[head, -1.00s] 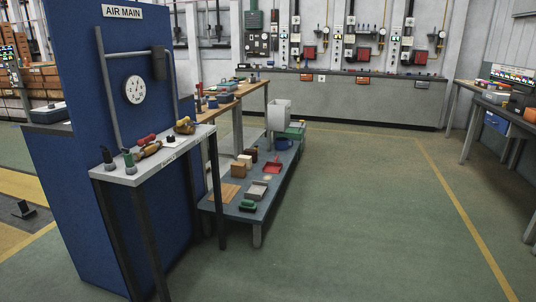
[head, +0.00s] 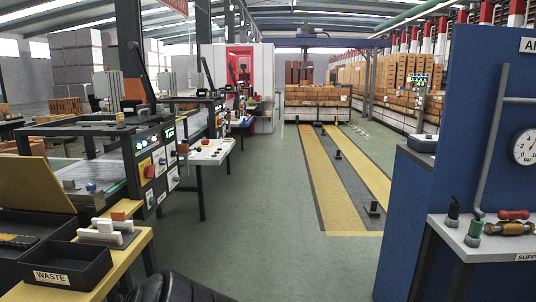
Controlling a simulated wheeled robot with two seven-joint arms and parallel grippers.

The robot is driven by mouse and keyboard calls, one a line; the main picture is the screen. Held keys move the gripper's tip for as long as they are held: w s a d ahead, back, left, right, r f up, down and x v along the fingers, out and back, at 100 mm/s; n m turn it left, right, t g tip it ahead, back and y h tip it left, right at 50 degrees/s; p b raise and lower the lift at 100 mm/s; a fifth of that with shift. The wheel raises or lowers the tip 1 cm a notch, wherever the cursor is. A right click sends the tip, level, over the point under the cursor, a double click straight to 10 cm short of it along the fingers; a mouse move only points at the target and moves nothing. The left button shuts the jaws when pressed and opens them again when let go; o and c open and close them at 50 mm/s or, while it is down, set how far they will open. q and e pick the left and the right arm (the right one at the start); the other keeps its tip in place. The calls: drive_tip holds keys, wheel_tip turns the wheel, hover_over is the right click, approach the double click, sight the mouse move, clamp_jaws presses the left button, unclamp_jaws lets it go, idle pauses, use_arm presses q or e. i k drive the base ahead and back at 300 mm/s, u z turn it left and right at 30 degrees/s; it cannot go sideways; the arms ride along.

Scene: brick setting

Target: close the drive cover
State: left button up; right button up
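I cannot tell for certain which thing is the drive cover. A tilted yellow panel (head: 35,187) stands raised behind a dark tray at the left edge, and it may be a cover. A machine (head: 150,165) with yellow, black and red controls on its front stands behind it on the left. Neither of my grippers is in view.
A black WASTE bin (head: 60,278) sits on a yellow bench at lower left. A table with red knobs (head: 208,152) stands beyond the machine. A blue AIR MAIN panel (head: 468,130) and a tool shelf (head: 490,242) block the right. The green floor (head: 275,215) between is clear.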

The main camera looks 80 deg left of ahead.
sight(27, 183)
drive_tip(key=u, duration=2.4)
drive_tip(key=i, duration=2.9)
drive_tip(key=u, duration=3.9)
drive_tip(key=k, duration=0.2)
drive_tip(key=u, duration=0.2)
